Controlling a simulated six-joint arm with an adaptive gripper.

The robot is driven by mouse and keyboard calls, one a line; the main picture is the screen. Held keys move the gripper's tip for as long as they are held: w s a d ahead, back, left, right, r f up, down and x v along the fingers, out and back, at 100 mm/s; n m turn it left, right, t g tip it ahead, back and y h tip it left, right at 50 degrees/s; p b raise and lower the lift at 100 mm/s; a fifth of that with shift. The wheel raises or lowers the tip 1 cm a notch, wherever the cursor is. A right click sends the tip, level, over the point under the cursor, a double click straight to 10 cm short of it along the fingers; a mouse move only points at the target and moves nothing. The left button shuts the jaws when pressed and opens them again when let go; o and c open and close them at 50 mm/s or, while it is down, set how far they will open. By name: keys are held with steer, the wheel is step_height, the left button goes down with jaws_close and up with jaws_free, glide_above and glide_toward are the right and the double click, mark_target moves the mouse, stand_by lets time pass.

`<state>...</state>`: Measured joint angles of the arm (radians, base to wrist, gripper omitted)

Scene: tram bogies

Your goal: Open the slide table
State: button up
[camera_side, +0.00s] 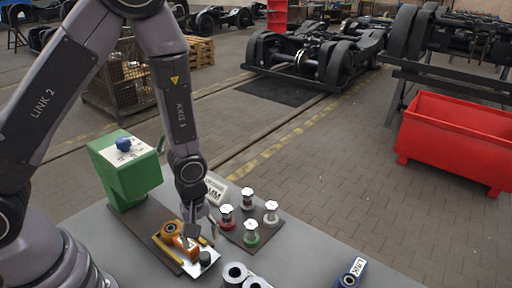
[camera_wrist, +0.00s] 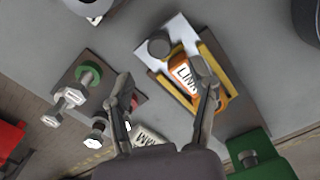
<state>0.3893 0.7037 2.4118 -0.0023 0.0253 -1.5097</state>
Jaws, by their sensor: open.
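The slide table shows in the side view as a pale metal plate (camera_side: 206,266) between yellow rails (camera_side: 167,250) on a brown base. In the wrist view its plate (camera_wrist: 177,28) and yellow rails (camera_wrist: 213,62) are at upper right. A dark round knob (camera_side: 204,258) stands at the plate's end; the wrist view also shows it (camera_wrist: 158,45). An orange part (camera_side: 180,240) marked LINK lies on the table. My gripper (camera_side: 197,217) is open above the table's far side. In the wrist view (camera_wrist: 164,75) one finger overlaps the orange part; contact cannot be told.
A green machine (camera_side: 128,178) with a blue knob stands behind the table. Several bolts with coloured collars (camera_side: 250,232) stand to its right beside a white sign (camera_side: 215,189). Grey rings (camera_side: 234,275) and a blue link (camera_side: 352,274) lie nearer the front. The right bench top is mostly free.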

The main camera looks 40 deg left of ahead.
steer(key=shift+r, duration=2.7)
steer(key=a+r+m+t, duration=0.1)
steer(key=a+r+m, duration=0.2)
steer(key=r, duration=0.4)
steer(key=a+r+m+t, duration=0.2)
steer(key=r, duration=0.6)
steer(key=s+a+r+m+t, duration=0.1)
steer(key=s+a+r+m, duration=0.2)
steer(key=s+r+m, duration=0.1)
steer(key=s+a+r+m+t, duration=0.1)
steer(key=s+a+r+m, duration=0.2)
steer(key=s+r, duration=0.4)
steer(key=shift+s+m+t, duration=0.3)
steer(key=shift+s+m, duration=0.1)
steer(key=shift+s, duration=0.1)
